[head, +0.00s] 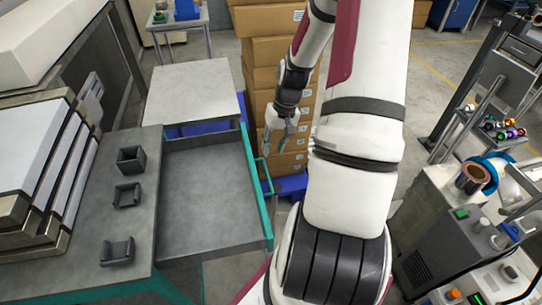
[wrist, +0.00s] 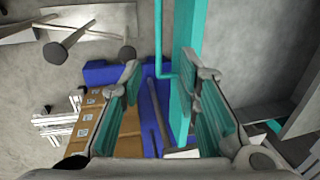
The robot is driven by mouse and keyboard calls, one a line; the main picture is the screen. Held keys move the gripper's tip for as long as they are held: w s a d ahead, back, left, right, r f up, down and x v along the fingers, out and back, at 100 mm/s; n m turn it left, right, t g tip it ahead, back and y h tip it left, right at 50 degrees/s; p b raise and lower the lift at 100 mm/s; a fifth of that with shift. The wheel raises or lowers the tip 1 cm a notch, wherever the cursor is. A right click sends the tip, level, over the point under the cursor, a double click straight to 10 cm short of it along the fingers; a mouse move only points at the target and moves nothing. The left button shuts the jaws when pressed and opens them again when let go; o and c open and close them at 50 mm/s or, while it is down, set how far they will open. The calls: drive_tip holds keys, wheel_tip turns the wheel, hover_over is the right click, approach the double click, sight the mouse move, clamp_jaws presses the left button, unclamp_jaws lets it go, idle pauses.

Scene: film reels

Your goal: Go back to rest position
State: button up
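My gripper (head: 279,138) hangs from my arm in the upper middle of the head view, just beyond the teal drawer front (head: 254,192). In the wrist view its two teal-padded fingers are spread apart, with nothing held between them (wrist: 167,78). The teal drawer front and its handle also show in the wrist view (wrist: 185,60), beyond and between the fingers. The grey drawer (head: 200,190) stands pulled out and looks empty.
Stacked cardboard boxes (head: 270,60) on a blue pallet (head: 292,184) stand close behind my gripper. A grey workbench (head: 130,230) with small dark holders is at left, and a pale table (head: 193,92) stands behind the drawer. Machinery with a copper-coloured reel (head: 473,178) is at right.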

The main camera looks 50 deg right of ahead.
drive_tip(key=shift+s+d+r, duration=0.1)
drive_tip(key=shift+r, duration=0.65)
drive_tip(key=w+a+r+n+h, duration=0.1)
drive_tip(key=a+r+n+h, duration=0.1)
drive_tip(key=a+r, duration=0.65)
drive_tip(key=a+r+n+h, duration=0.15)
drive_tip(key=a+r, duration=0.35)
drive_tip(key=r, duration=0.6)
drive_tip(key=s+a+r+n+t+y, duration=0.1)
drive_tip(key=s+a+r+n+t, duration=0.2)
drive_tip(key=s+a+r, duration=0.7)
drive_tip(key=s+a+t, duration=0.1)
drive_tip(key=a, duration=0.3)
drive_tip(key=shift+a+r+n+y, duration=0.2)
drive_tip(key=shift+r+n+y, duration=0.15)
drive_tip(key=shift+r, duration=0.05)
